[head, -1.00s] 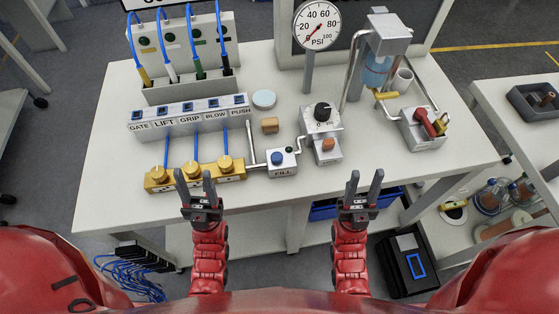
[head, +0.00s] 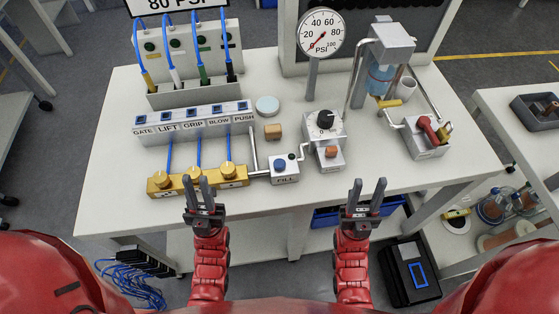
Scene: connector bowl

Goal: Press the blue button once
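A round blue button (head: 280,165) sits on top of a small white box labelled FILL (head: 285,179), near the front middle of the table. My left gripper (head: 199,187) is open and empty at the table's front edge, left of the box and in front of the brass valve block. My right gripper (head: 367,190) is open and empty at the front edge, to the right of the box. Neither gripper touches the button.
A brass valve block (head: 198,180) with knobs stands left of the box. A regulator with a black knob (head: 325,120) stands to its right, below a PSI gauge (head: 320,34). A wooden block (head: 273,132) and a pale disc (head: 267,106) lie behind. The white table (head: 440,176) is bare at front right.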

